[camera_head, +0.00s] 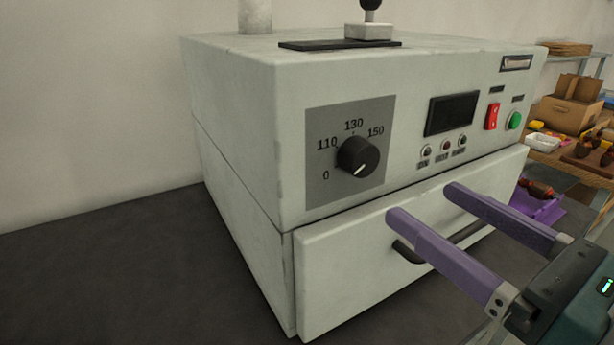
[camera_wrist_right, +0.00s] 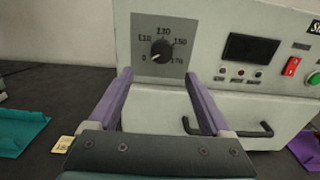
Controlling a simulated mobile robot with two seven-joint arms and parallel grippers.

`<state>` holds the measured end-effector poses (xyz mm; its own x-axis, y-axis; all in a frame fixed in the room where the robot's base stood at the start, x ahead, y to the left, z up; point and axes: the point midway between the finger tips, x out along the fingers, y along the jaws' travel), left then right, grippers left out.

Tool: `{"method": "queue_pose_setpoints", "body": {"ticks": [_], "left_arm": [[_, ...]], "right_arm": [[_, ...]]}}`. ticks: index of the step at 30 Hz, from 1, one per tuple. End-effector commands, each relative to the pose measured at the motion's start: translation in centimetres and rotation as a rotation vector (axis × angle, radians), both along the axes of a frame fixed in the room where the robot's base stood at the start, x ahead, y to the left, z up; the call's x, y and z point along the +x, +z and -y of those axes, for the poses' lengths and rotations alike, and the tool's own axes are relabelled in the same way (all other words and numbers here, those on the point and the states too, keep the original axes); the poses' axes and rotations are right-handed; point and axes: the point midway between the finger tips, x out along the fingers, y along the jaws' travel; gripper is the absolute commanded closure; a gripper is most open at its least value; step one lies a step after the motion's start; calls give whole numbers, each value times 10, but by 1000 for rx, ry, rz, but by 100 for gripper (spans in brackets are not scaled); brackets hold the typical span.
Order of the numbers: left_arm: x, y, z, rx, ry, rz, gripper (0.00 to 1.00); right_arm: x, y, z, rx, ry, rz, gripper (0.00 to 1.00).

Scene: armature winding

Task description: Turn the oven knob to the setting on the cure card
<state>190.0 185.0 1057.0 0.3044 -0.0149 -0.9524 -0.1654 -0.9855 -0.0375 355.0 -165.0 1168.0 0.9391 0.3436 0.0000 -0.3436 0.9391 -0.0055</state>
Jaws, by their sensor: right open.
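The oven (camera_head: 240,130) is a pale grey box. Its black round knob (camera_head: 357,156) sits on a dark grey dial plate marked 0, 110, 130 and 150, and the wrist view adds 170. The knob (camera_wrist_right: 162,52) has a white mark pointing down-left, near 0. My right gripper (camera_head: 420,201) is open and empty, its two purple fingers in front of the drawer, below and apart from the knob. In the wrist view the fingers (camera_wrist_right: 158,76) point toward the dial. A small cream card (camera_wrist_right: 63,143) shows partly behind the gripper, its text unreadable. My left gripper is out of view.
The drawer handle (camera_head: 405,252) sticks out near my right fingers. A display (camera_head: 452,113), red switch (camera_head: 492,116) and green button (camera_head: 514,120) are right of the dial. A teal tray (camera_wrist_right: 20,130) lies at left. Shelves with a cardboard box (camera_head: 568,114) stand at right.

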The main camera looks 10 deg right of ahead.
Motion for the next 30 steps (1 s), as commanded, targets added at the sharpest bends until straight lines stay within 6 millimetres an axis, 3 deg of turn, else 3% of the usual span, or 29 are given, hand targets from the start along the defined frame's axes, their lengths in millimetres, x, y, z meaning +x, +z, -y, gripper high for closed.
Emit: {"method": "queue_pose_setpoints", "body": {"ticks": [15, 21, 29, 30], "left_arm": [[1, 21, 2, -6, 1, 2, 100], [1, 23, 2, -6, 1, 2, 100], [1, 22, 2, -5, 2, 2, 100], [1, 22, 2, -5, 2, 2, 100]], "right_arm": [[76, 4, -27, 6, -3, 0, 18], [88, 3, -32, 6, -2, -2, 18], [89, 2, -32, 6, -2, -2, 18], [89, 2, -32, 6, -2, -2, 21]]}}
